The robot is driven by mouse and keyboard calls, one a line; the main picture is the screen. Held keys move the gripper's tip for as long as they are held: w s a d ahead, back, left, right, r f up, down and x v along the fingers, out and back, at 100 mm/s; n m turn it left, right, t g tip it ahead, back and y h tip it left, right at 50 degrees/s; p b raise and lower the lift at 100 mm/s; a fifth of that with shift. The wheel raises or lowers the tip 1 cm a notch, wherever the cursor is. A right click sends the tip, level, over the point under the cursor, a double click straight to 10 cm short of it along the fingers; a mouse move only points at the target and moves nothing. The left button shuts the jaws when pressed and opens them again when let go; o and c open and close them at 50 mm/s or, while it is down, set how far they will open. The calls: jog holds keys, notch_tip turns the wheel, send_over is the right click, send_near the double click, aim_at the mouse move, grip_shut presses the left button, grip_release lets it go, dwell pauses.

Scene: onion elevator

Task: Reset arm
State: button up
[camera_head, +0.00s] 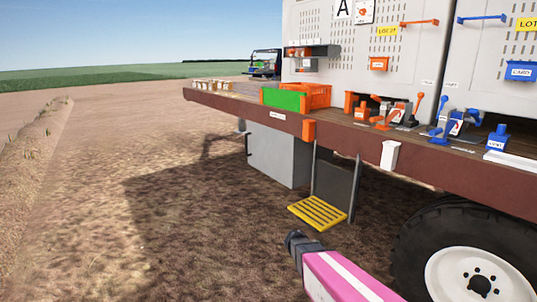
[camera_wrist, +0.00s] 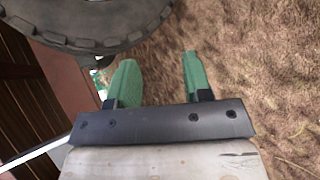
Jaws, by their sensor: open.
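My gripper (camera_wrist: 157,75) shows in the wrist view with its two green fingers spread apart. Nothing is between them, only brown ground beyond. In the head view my pink arm link (camera_head: 345,278) reaches in from the bottom, right of centre. The dark end of it is in front of the ground, below the yellow step; the fingers are not visible there.
A trailer deck (camera_head: 345,142) with orange and blue tools crosses the right side. A yellow step (camera_head: 318,213) hangs below it, and a big tyre (camera_head: 430,245) stands at lower right. The tyre (camera_wrist: 90,40) is near my gripper in the wrist view. Open ground lies left.

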jog(key=s+a+r+m+t+y, duration=0.1)
jog(key=s+a+r+y, duration=0.5)
jog(key=s+r+y, duration=0.2)
jog(key=shift+s+m+t+y, duration=0.3)
jog(key=shift+s+y, duration=0.75)
jog(key=shift+y, duration=0.75)
